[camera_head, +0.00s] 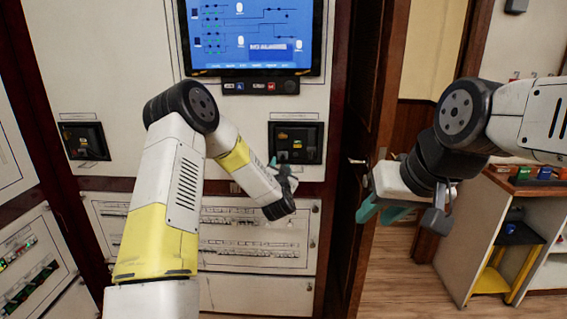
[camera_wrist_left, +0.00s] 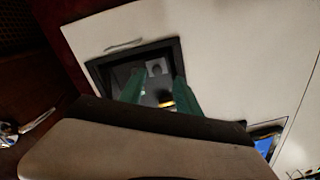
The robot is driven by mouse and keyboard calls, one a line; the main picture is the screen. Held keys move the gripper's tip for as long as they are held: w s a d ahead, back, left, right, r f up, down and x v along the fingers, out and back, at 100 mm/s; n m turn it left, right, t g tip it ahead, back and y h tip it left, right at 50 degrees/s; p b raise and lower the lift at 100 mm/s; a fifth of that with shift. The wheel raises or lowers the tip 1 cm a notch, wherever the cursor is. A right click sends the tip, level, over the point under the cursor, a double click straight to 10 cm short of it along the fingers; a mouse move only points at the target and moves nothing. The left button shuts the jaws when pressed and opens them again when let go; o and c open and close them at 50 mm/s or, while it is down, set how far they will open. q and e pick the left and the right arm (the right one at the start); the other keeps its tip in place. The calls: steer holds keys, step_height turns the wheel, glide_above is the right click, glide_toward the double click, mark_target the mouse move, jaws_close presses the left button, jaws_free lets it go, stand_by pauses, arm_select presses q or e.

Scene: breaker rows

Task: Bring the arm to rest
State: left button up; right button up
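My left arm reaches up and then down to the right across the cabinet front. My left gripper (camera_head: 281,170) is just in front of the lower edge of a black-framed recess (camera_head: 311,131) in the white panel. In the left wrist view, its two green fingers (camera_wrist_left: 160,92) stand apart in front of that recess (camera_wrist_left: 96,72), with nothing clearly held between them. I cannot tell whether they touch anything inside. My right gripper (camera_head: 384,211) hangs at the right in front of the dark door frame, its teal fingers apart and empty.
A blue screen (camera_head: 255,32) is mounted above the recess. Another black recess (camera_head: 84,141) is at left. Breaker rows (camera_head: 255,238) run below. A shelf unit (camera_head: 480,225) with coloured items on top stands at right, with open wooden floor (camera_head: 400,275) before it.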

arm_select(q)
steer(key=shift+s, duration=1.15)
steer(key=s+r+g+h, duration=0.4)
steer(key=s+r+g, duration=0.1)
steer(key=s+r, duration=0.75)
steer(key=s+a+n+g, duration=0.2)
steer(key=s+a+g, duration=0.1)
steer(key=s, duration=1.2)
steer(key=s+a+n+g+y, duration=0.1)
steer(key=s+a, duration=0.4)
steer(key=s, duration=1)
steer(key=n+g, duration=0.1)
steer(key=g, duration=0.1)
steer(key=shift+s+a+g, duration=0.2)
steer(key=shift+a+g, duration=0.15)
steer(key=shift+g, duration=0.05)
steer(key=shift+f, duration=0.1)
